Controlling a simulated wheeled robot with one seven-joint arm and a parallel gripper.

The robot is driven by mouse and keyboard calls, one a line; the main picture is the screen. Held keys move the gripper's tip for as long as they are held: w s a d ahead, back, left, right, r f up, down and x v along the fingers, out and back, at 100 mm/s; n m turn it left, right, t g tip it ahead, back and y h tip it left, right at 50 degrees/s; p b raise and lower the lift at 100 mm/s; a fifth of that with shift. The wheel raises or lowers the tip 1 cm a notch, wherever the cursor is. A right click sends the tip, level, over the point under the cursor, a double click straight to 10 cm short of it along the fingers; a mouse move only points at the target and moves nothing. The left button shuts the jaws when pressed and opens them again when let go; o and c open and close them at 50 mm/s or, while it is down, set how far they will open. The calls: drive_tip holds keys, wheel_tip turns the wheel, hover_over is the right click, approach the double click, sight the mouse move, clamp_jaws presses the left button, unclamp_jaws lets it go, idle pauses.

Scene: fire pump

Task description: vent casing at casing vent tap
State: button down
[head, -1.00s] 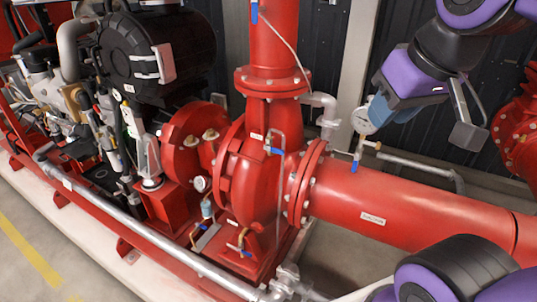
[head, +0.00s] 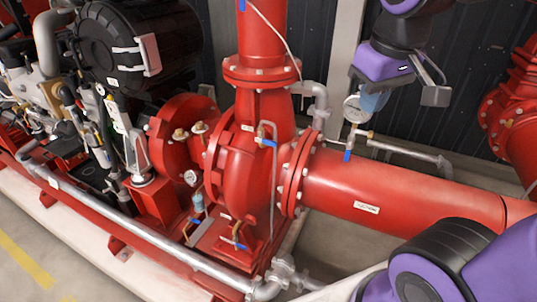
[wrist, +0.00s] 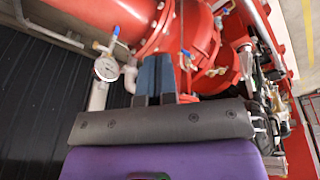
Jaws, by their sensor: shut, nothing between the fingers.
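The red pump casing (head: 243,170) stands at the middle of the head view. A small tap with a blue handle (head: 268,142) and a thin bent grey pipe is on the casing; I take it for the casing vent tap. My gripper (head: 372,103) hangs to the upper right of it, by the pressure gauge, well apart from the tap in the picture. In the wrist view its blue fingers (wrist: 154,75) are together and empty, with the casing (wrist: 205,40) beyond them. A blue-handled fitting (wrist: 187,57) shows just right of the fingers; I cannot tell if it is this tap.
A pressure gauge (head: 354,107) with a blue-handled valve (head: 348,154) stands on the red suction pipe (head: 400,188). A vertical red pipe (head: 262,35) rises from the casing. A grey rail pipe (head: 130,232) runs along the front. The black engine part (head: 125,50) is at left.

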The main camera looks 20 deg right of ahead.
drive_tip(key=w+f+n+g+h, duration=0.3)
drive_tip(key=w+f+g+h, duration=0.15)
drive_tip(key=w+f, duration=0.5)
drive_tip(key=n+t+h, duration=1.6)
drive_tip(key=n+t, duration=0.2)
drive_tip(key=n, duration=0.3)
approach(266, 142)
wheel_tip(266, 142, down, 3)
drive_tip(key=s+d, duration=0.2)
drive_tip(key=s, duration=0.1)
drive_tip(key=shift+w+a+f+n+t+y, duration=0.15)
drive_tip(key=shift+f+n+t+y, duration=0.1)
drive_tip(key=shift+n+t+y, duration=0.4)
drive_tip(key=shift+a+f+n+t+y, duration=0.2)
drive_tip(key=shift+n+t+y, duration=0.2)
drive_tip(key=shift+t, duration=0.4)
drive_tip(key=shift+d, duration=0.1)
drive_tip(key=x, duration=1)
